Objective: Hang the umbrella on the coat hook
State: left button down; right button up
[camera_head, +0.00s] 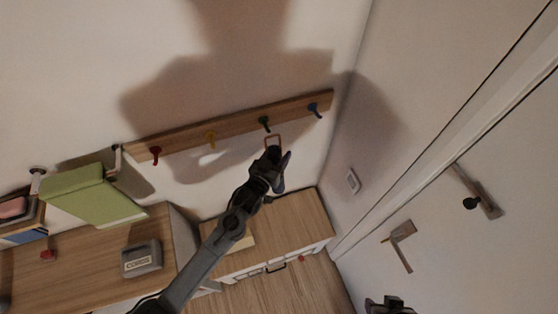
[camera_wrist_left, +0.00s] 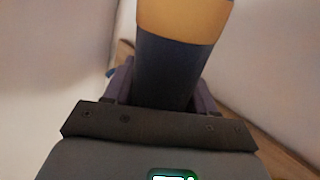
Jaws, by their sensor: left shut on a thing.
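The umbrella shows a tan, loop-like handle end (camera_head: 266,143) in the head view, just below the green hook (camera_head: 265,122). I cannot tell whether they touch. In the left wrist view its yellow-tan handle (camera_wrist_left: 184,18) joins a dark blue section (camera_wrist_left: 170,72) between the fingers. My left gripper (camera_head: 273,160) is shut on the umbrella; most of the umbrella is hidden. The wooden hook board (camera_head: 235,125) also bears a red hook (camera_head: 155,154), a yellow hook (camera_head: 210,139) and a blue hook (camera_head: 313,108). A dark part of me, perhaps my right gripper (camera_head: 389,306), is cut off at the bottom edge.
A green box-like object (camera_head: 95,197) stands left of the board. A wooden desk (camera_head: 85,270) with a grey box (camera_head: 141,259) is at lower left. A low wooden cabinet (camera_head: 295,222) stands below the hooks. A door with a handle (camera_head: 478,190) is at right.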

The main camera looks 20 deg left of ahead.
pick_arm(q)
jog(key=shift+w+a+f+b, duration=0.15)
jog(key=shift+w+a+b, duration=0.55)
jog(key=shift+w, duration=0.25)
jog(key=shift+w+a+f+b, duration=0.1)
jog(key=shift+w+a+b, duration=0.6)
jog(key=shift+w, duration=0.2)
jog(key=shift+w+a+f+b, duration=0.3)
jog(key=shift+w+a, duration=0.1)
jog(key=shift+w, duration=0.1)
jog(key=shift+c, duration=1.4)
grip_release()
jog(key=shift+w+f, duration=0.1)
